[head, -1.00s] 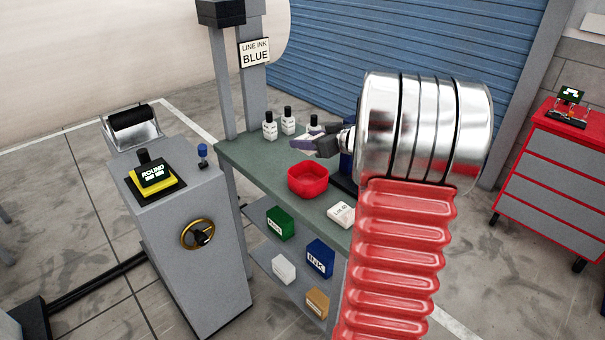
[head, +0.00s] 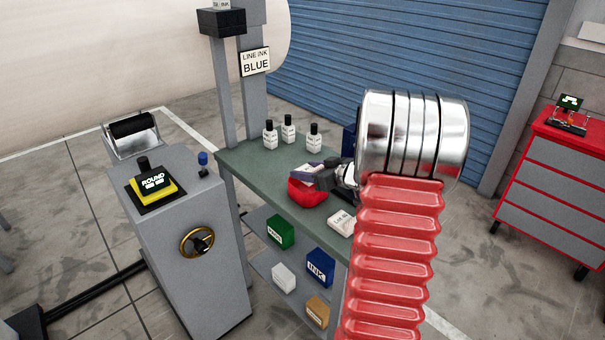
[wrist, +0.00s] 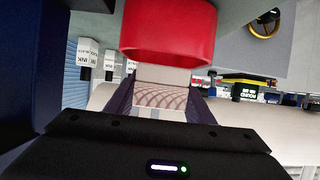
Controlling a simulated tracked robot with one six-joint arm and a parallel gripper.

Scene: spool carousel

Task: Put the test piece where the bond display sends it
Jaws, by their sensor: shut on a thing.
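My gripper (head: 312,173) is above the red bowl (head: 300,196) on the green bench, overlapping its rim in the head view. In the wrist view the dark purple fingers (wrist: 160,108) are closed on a pale piece with a reddish mesh pattern (wrist: 160,93), likely the test piece. The red bowl (wrist: 168,35) shows just beyond it there. I cannot tell whether the piece touches the bowl. A small device with a lit green-and-white screen (head: 570,102) stands on the red cabinet; it may be the bond display, but its content is unreadable.
Several white bottles (head: 288,128) stand at the back of the green bench (head: 240,165). A white labelled box (head: 341,222) is right of the bowl. Colored boxes (head: 280,231) sit on the lower shelf. A grey console (head: 190,260) shows "ROUND". A sign (head: 255,61) reads "LINE INK BLUE".

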